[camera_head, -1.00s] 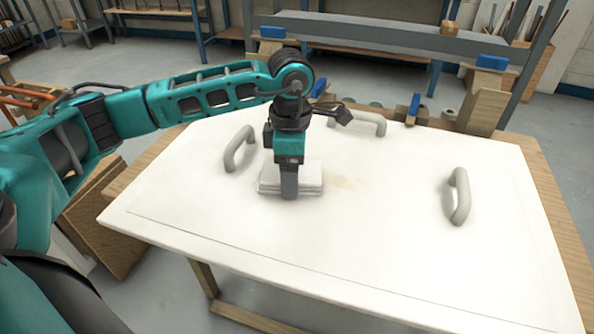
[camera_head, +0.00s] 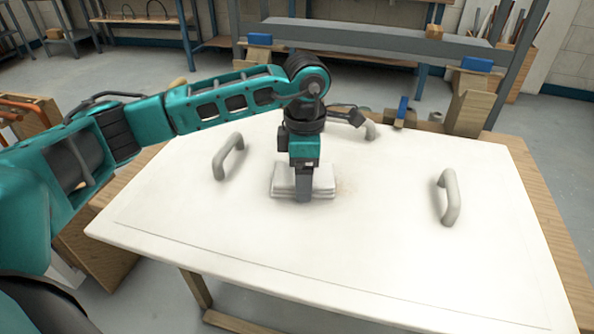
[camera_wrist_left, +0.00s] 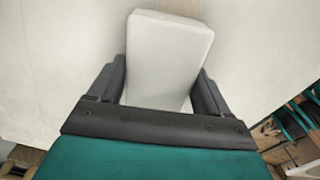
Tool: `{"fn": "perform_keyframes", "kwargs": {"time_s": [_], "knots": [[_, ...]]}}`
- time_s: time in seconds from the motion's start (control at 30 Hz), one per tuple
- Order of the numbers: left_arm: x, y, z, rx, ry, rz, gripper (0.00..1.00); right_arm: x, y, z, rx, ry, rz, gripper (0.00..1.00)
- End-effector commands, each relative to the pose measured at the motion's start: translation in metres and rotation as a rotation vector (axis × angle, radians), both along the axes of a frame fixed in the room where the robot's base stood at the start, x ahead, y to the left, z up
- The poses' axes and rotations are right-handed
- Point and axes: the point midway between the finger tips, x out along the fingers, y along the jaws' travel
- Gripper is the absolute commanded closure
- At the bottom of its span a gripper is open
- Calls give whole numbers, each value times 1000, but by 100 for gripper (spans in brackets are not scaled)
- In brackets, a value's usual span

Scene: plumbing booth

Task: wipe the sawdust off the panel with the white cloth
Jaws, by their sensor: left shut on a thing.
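The white panel (camera_head: 380,240) lies flat on a wooden frame, with grey handles on it. My left gripper (camera_head: 304,196) points down near the panel's middle, shut on the folded white cloth (camera_head: 322,186), which appears to rest on the panel. In the left wrist view the cloth (camera_wrist_left: 165,55) sits between the two dark fingers of the gripper (camera_wrist_left: 160,100). A faint tan patch of sawdust (camera_head: 346,187) shows just right of the cloth. Whatever lies under the cloth is hidden. My right gripper is not seen.
Wooden blocks with a blue clamp (camera_head: 402,112) stand behind the panel. The panel's front is clear.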

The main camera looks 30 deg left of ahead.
Motion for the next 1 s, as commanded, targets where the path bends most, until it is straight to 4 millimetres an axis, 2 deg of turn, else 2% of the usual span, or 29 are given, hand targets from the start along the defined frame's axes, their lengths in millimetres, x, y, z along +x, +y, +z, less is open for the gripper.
{"fn": "perform_keyframes", "kwargs": {"time_s": [0.3, 0.57, 0.9, 1.0], "knots": [[7, -26, -3, -2, -1, -2, 46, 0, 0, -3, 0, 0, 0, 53], [8, -36, -3, -1, 0, -2, 46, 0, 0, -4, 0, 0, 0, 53], [15, -63, -2, -1, 2, -4, 46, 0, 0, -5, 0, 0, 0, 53], [16, -66, -2, 0, 2, -2, 46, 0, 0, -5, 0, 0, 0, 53]]}}
